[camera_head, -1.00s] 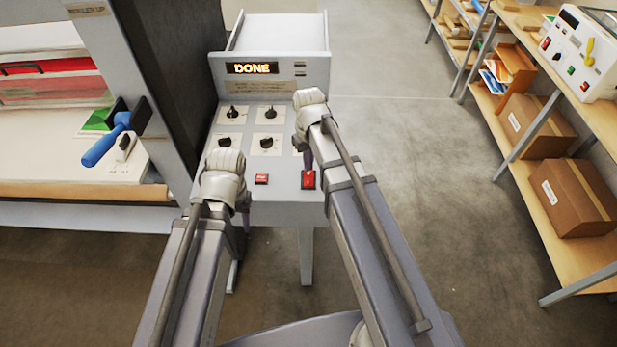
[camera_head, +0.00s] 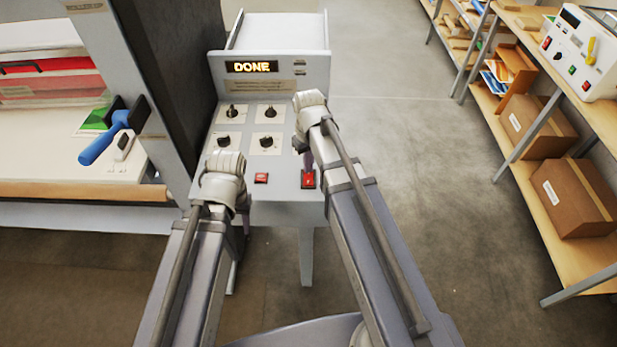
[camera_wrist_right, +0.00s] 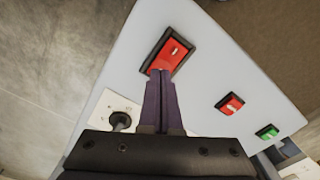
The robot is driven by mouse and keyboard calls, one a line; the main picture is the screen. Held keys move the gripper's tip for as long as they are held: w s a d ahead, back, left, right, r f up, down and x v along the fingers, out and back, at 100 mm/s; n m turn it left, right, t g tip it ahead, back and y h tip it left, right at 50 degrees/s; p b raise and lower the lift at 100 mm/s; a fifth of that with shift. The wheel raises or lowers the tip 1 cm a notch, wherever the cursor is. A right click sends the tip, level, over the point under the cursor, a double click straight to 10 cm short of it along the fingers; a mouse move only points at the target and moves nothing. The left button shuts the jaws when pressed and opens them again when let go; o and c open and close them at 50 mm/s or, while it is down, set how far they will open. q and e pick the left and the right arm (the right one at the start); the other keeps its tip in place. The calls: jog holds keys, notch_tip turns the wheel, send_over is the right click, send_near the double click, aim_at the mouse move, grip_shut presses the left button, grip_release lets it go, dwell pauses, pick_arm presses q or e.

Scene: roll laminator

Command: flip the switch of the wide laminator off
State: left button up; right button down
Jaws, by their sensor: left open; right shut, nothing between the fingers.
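The wide laminator's grey control panel (camera_head: 284,192) faces me, with a lit "DONE" display (camera_head: 252,67). Its large red rocker switch (camera_head: 308,180) has a black frame and sits at the panel's near right; it shows in the right wrist view (camera_wrist_right: 168,54). My right gripper (camera_head: 307,164) is shut and empty, pointing down at this switch. In the right wrist view its fingertips (camera_wrist_right: 160,72) overlap the switch's lower edge; contact is hard to tell. My left gripper (camera_head: 243,200) is open at the panel's near left, its fingers mostly hidden by the wrist.
A smaller red button (camera_head: 261,178) lies left of the switch, and a green button (camera_wrist_right: 267,132) shows beyond it in the wrist view. Several black knobs (camera_head: 268,112) stand behind. A blue-handled lever (camera_head: 105,142) is at left. Shelves with boxes (camera_head: 570,195) are at right; floor between is clear.

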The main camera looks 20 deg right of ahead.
jog(key=shift+f+b, duration=0.3)
jog(key=shift+f, duration=0.05)
notch_tip(320, 180, up, 7)
jog(key=p, duration=0.7)
jog(key=shift+r, duration=0.1)
dwell(0.4)
jog(key=s+a+f+n+h+b, duration=0.1)
jog(key=s+a+f+b, duration=0.9)
jog(key=s, duration=0.4)
jog(key=shift+s+a+f+b, duration=0.15)
jog(key=shift+a+f+b, duration=0.1)
jog(key=shift+f+b, duration=0.45)
